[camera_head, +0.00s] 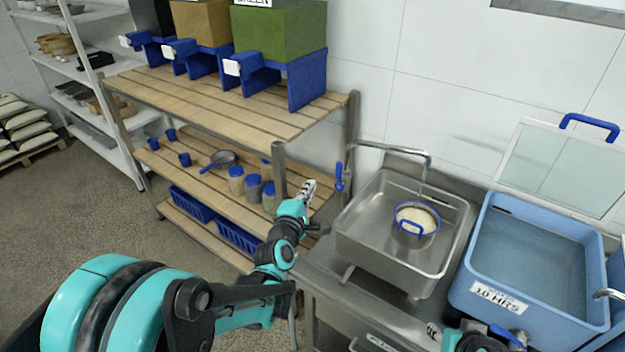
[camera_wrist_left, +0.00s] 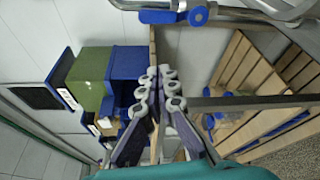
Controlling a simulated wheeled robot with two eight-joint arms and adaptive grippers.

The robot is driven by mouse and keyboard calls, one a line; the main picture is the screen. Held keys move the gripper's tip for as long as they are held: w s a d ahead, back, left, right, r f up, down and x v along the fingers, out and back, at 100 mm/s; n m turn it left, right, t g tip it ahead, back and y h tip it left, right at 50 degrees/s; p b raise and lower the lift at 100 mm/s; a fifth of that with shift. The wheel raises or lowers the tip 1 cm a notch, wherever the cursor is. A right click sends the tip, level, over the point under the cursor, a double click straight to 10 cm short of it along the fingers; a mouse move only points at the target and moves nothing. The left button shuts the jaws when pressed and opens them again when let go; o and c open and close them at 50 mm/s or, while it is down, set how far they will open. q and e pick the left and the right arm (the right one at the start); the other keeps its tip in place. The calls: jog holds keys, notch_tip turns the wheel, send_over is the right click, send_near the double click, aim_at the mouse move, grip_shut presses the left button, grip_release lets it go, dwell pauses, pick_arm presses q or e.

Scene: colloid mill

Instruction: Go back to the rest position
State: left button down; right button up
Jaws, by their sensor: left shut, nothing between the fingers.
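My left gripper (camera_head: 308,188) is shut and empty. It is raised in front of the wooden rack, near the rack's right post and left of the sink. Its two fingers lie close together in the left wrist view (camera_wrist_left: 157,76), with nothing between them. My right gripper (camera_head: 433,331) shows only in part at the bottom edge of the head view, below the sink. Its fingers are too small and cut off to tell their state.
The wooden rack (camera_head: 215,97) holds bins on blue stands, including a green bin (camera_head: 279,33), and jars (camera_head: 253,187) below. A steel sink (camera_head: 374,228) contains a blue-rimmed pot (camera_head: 416,219). A blue soaking tub (camera_head: 475,265) stands right of it. A blue-handled tap valve (camera_head: 339,177) is near my left gripper.

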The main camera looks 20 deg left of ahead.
pick_arm(q)
jog(key=shift+a, duration=0.1)
dwell(0.4)
jog(key=s+f+m+g, duration=0.3)
jog(key=s+m+g, duration=0.2)
jog(key=s+m, duration=0.5)
jog(key=s+f+m+g, duration=0.4)
jog(key=s+m, duration=0.6)
jog(key=s, duration=0.7)
jog(key=shift+s+d+m+g, duration=0.2)
jog(key=shift+d+m+g, duration=0.1)
jog(key=shift+d+g, duration=0.2)
